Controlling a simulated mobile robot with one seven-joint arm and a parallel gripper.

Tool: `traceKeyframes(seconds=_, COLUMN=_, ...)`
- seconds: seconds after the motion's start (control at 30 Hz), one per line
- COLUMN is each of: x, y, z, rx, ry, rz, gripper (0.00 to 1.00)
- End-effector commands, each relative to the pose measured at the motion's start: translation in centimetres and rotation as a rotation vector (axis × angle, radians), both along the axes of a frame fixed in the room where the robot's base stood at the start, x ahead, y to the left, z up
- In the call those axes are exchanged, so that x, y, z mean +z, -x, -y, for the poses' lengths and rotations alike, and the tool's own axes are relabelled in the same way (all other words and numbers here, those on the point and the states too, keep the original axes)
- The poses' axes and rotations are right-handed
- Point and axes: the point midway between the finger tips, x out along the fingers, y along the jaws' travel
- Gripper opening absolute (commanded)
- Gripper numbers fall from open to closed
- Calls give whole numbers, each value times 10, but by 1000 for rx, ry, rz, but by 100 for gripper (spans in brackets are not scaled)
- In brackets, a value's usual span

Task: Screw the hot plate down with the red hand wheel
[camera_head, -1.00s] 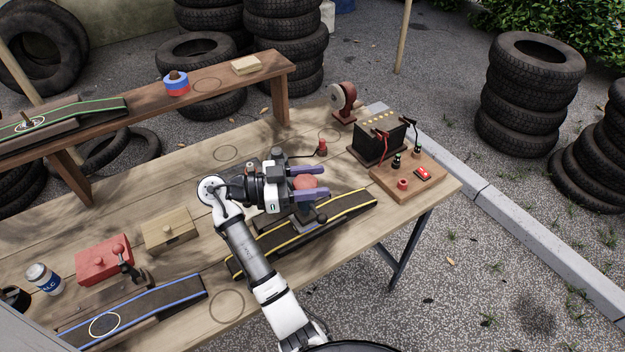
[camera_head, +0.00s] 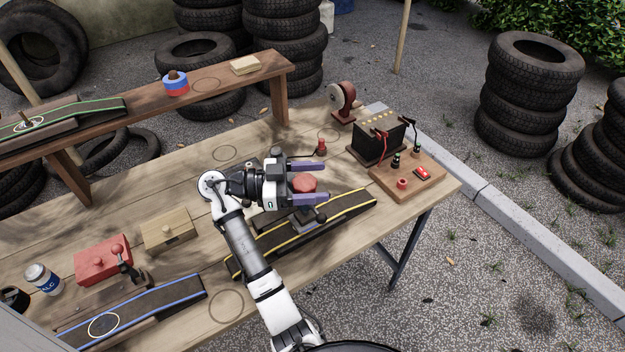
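The red hand wheel (camera_head: 303,183) shows between the two purple fingers of my gripper (camera_head: 305,183), above the yellow-edged dark strip (camera_head: 342,211). The fingers are apart, one on the far side of the wheel and one on the near side. I cannot tell whether either finger touches it. A grey clamp part with a dark knob (camera_head: 320,217) shows below the near finger, on the strip. I cannot clearly make out the hot plate; my gripper and arm hide much of the area under the wheel.
A small red-topped post (camera_head: 321,147) is just beyond the fingers. A red block (camera_head: 103,262), a wooden block (camera_head: 169,230) and a blue-edged strip (camera_head: 165,302) lie to the left.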

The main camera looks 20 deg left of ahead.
Motion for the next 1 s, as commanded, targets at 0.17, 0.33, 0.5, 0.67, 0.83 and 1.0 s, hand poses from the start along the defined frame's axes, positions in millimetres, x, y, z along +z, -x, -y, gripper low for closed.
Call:
traceKeyframes(seconds=0.17, x=0, y=0, z=0, rx=1, ry=0, rz=0, gripper=71)
traceKeyframes(seconds=0.33, x=-1, y=1, z=-2, rx=2, ry=0, rz=1, gripper=71)
traceKeyframes(seconds=0.5, x=-2, y=5, z=-13, rx=5, ry=0, rz=3, gripper=71)
traceKeyframes(seconds=0.67, x=-3, y=12, z=-28, rx=6, ry=-1, rz=1, gripper=71)
traceKeyframes(seconds=0.83, x=-4, y=20, z=-47, rx=5, ry=-1, rz=3, gripper=71)
traceKeyframes(seconds=1.0, x=-4, y=30, z=-69, rx=6, ry=-2, rz=1, gripper=71)
